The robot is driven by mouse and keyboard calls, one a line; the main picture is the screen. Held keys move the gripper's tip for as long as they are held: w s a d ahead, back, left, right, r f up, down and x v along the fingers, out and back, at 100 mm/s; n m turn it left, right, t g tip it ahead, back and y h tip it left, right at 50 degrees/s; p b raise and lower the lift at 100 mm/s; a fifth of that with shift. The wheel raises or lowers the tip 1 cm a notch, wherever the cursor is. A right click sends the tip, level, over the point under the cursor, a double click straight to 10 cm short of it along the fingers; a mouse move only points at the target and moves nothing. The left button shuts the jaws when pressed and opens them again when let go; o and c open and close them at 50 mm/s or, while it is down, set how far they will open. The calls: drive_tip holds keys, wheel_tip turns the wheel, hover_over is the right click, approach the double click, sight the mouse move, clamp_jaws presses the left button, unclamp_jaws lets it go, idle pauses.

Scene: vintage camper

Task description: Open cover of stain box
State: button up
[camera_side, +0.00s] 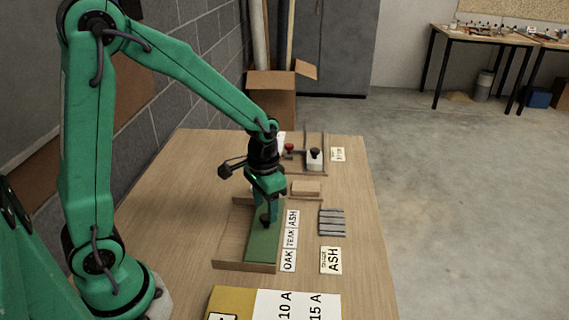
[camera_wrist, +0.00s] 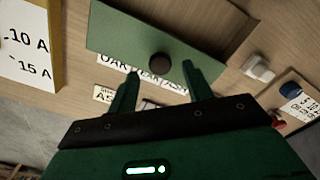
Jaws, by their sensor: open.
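The stain box is a low wooden box (camera_side: 243,267) on the table, in front of my arm. Its flat green cover (camera_side: 264,246) lies over the right part in the side view; the left part shows bare wood. The cover (camera_wrist: 125,28) also fills the upper middle of the wrist view, with a round dark knob (camera_wrist: 160,66) near its edge. My gripper (camera_side: 266,208) points down over the cover. In the wrist view my gripper (camera_wrist: 160,80) is open, one finger on each side of the knob and apart from it. Whether the fingertips reach knob height is unclear.
A label strip reading OAK, TEAK, ASH (camera_side: 290,240) lies right of the box. Beyond it are grey strips (camera_side: 332,222) and an ASH card (camera_side: 331,261). A 10 A/15 A board (camera_side: 290,306) lies in front; a black-topped white container (camera_side: 315,159) stands behind.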

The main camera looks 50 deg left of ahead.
sight(266, 222)
drive_tip(key=shift+f, duration=1.15)
